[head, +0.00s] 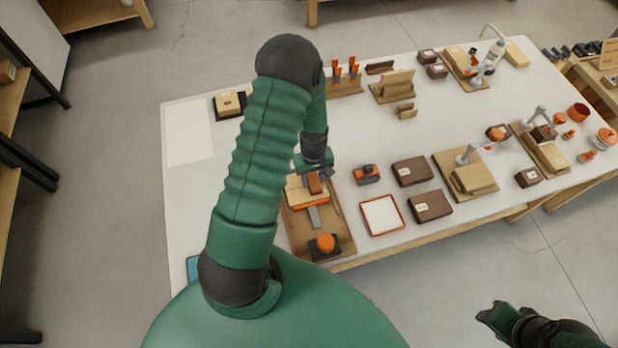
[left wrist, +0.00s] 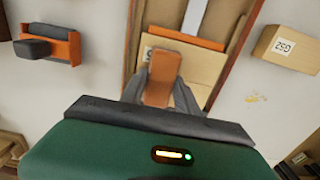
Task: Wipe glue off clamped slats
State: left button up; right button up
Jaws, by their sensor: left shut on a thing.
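A wooden jig tray (head: 341,231) at the near left of the bench holds pale slats (head: 294,190), with an orange strip along them. The slats (left wrist: 203,70) also show in the left wrist view, beyond the fingers. My left gripper (head: 315,172) is over the slats, shut on an orange-brown block (left wrist: 163,72). The block (head: 315,184) is low over the slats; I cannot tell if it touches them. A grey bar (head: 314,217) and an orange knob (head: 325,242) are in the tray's near part. My right gripper (head: 492,314) is off the bench at lower right; its jaws are unclear.
Right of the jig are an orange-and-dark tool (head: 367,174), an orange-rimmed white tray (head: 382,215) and dark boxes (head: 431,206). A stand with a wooden block (head: 473,178) is farther right. A pale sheet (head: 188,134) lies on the bench's left end.

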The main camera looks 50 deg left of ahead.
aim_at(289, 189)
pick_arm(q)
jog(key=shift+w+d, duration=0.35)
jog(key=shift+w, duration=0.3)
jog(key=shift+w+d, duration=0.3)
jog(key=shift+w, duration=0.3)
jog(key=shift+s+a+p, duration=0.1)
jog(key=shift+s+a, duration=0.2)
jog(key=shift+s, duration=0.35)
jog(key=shift+s+a+p, duration=0.15)
jog(key=shift+s+a, duration=0.1)
jog(key=shift+s, duration=0.35)
jog(key=shift+s+a+p, duration=0.1)
jog(key=shift+s+a, duration=0.2)
jog(key=shift+s, duration=0.35)
jog(key=shift+s+a, duration=0.25)
jog(key=shift+s, duration=0.1)
jog(key=shift+s+a, duration=0.45)
jog(key=shift+s, duration=0.4)
jog(key=shift+s+a, duration=0.4)
jog(key=shift+s, duration=0.45)
jog(key=shift+s+a+p, duration=0.25)
jog(key=shift+s+a, duration=0.05)
jog(key=shift+s, duration=0.2)
jog(key=shift+s+a+p, duration=0.2)
jog(key=shift+s+a, duration=0.05)
jog(key=shift+s, duration=0.2)
jog(key=shift+w, duration=0.1)
